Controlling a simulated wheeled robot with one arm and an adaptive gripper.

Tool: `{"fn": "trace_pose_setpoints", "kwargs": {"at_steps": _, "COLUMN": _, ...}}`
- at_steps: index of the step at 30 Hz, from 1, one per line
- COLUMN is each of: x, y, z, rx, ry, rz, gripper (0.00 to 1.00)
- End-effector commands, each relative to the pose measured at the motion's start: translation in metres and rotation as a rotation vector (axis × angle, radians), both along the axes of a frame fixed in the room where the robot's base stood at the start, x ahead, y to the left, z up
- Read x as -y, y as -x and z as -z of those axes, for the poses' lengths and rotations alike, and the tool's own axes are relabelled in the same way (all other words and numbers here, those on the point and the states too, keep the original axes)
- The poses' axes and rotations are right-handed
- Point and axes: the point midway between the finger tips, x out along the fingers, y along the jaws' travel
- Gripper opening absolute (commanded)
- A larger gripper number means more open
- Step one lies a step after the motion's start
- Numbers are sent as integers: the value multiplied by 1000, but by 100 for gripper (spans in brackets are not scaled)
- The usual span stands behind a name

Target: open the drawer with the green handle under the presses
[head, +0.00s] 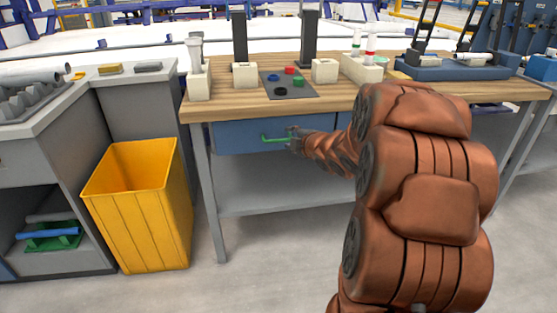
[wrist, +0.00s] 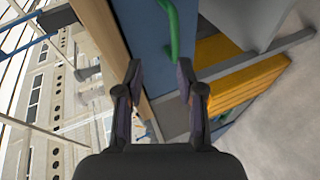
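The blue drawer front (head: 236,136) sits under the wooden bench top and looks closed. It also shows in the wrist view (wrist: 142,22). Its green handle (head: 271,139) is a bar on the drawer front. In the wrist view the handle (wrist: 174,30) lies ahead of the fingers, towards the right finger, and is not clearly between them. My gripper (head: 292,138) is at the right end of the handle in the head view. In the wrist view my gripper (wrist: 159,70) has its fingers apart with nothing held. Whether a fingertip touches the handle cannot be told.
A yellow bin (head: 140,205) stands on the floor left of the bench. The wooden bench top (head: 225,106) carries fixtures and a blue-based press-like unit (head: 445,70) at right. A grey lower shelf (head: 270,190) lies below the drawer.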

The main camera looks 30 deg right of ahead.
Motion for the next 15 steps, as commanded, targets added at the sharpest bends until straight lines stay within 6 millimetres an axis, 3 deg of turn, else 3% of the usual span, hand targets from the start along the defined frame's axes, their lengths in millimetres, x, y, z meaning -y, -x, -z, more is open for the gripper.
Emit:
{"fn": "trace_pose_setpoints", "kwargs": {"at_steps": 1, "x": 5, "y": -1, "z": 23, "rx": 25, "ry": 20, "rz": -28, "gripper": 38}}
{"fn": "trace_pose_setpoints", "kwargs": {"at_steps": 4, "x": 7, "y": -4, "z": 32, "rx": 76, "ry": 63, "rz": -88, "gripper": 38}}
{"fn": "trace_pose_setpoints", "kwargs": {"at_steps": 15, "x": 6, "y": -14, "z": 40, "rx": 144, "ry": 110, "rz": -162, "gripper": 38}}
